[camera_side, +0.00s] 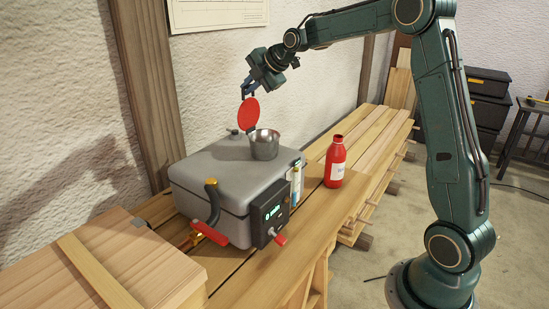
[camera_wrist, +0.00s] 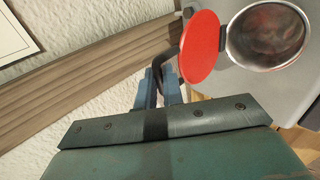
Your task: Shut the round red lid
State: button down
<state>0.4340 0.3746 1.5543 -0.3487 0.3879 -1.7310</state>
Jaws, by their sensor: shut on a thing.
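The round red lid (camera_side: 248,113) stands open, roughly upright, above and to the left of a metal cup (camera_side: 264,147) on top of a grey box. In the wrist view the lid (camera_wrist: 200,47) is tilted beside the cup's round open mouth (camera_wrist: 267,36). My gripper (camera_side: 248,91) is at the lid's upper edge. In the wrist view my gripper (camera_wrist: 165,85) has its blue fingers close together at a dark bent piece beside the lid, shut on it. The exact contact is partly hidden by the fingers.
The grey box (camera_side: 205,170) sits on a wooden bench, with a dark hose, red handles and a control panel (camera_side: 268,212) on it. A red bottle (camera_side: 335,165) stands to its right. A wooden crate (camera_side: 130,260) is at the front left, and a wall is behind.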

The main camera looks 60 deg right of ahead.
jog(key=shift+s+f, duration=0.15)
jog(key=shift+s, duration=1.3)
jog(key=shift+s+f, duration=0.15)
jog(key=shift+s, duration=0.2)
jog(key=shift+s+f, duration=0.25)
jog(key=shift+s, duration=0.25)
jog(key=shift+s+f, duration=0.2)
jog(key=shift+s, duration=0.3)
jog(key=shift+s+f, duration=0.1)
jog(key=shift+s+f, duration=0.4)
jog(key=shift+s, duration=0.25)
jog(key=shift+s+f, duration=0.35)
jog(key=shift+s, duration=0.25)
